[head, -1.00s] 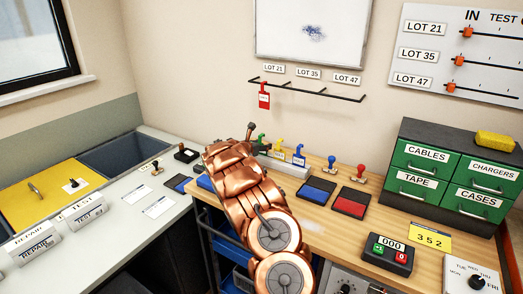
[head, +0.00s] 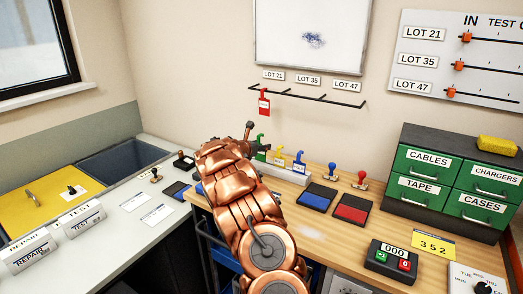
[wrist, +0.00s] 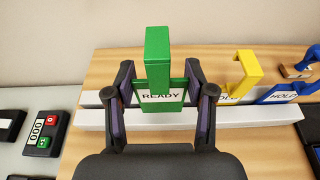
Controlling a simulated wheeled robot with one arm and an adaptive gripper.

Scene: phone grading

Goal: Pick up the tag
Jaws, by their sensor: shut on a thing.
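A green tag (wrist: 158,60) marked READY is between my gripper's two fingers in the wrist view. My gripper (wrist: 160,92) is shut on it, one finger against each side. The tag stands upright at the white rack (wrist: 240,114); I cannot tell whether its foot is clear of the rack. In the head view the green tag (head: 262,140) shows just right of my gripper (head: 252,140), partly hidden by it. A yellow tag (wrist: 240,72) and a blue tag (wrist: 290,88) marked HOLD stand to its right in the rack.
A red tag (head: 264,104) hangs from the wall rail (head: 310,94) under the LOT labels. Blue (head: 316,197) and red (head: 352,208) ink pads lie on the wooden bench, with stamps behind them. A green drawer cabinet (head: 427,161) stands at the right.

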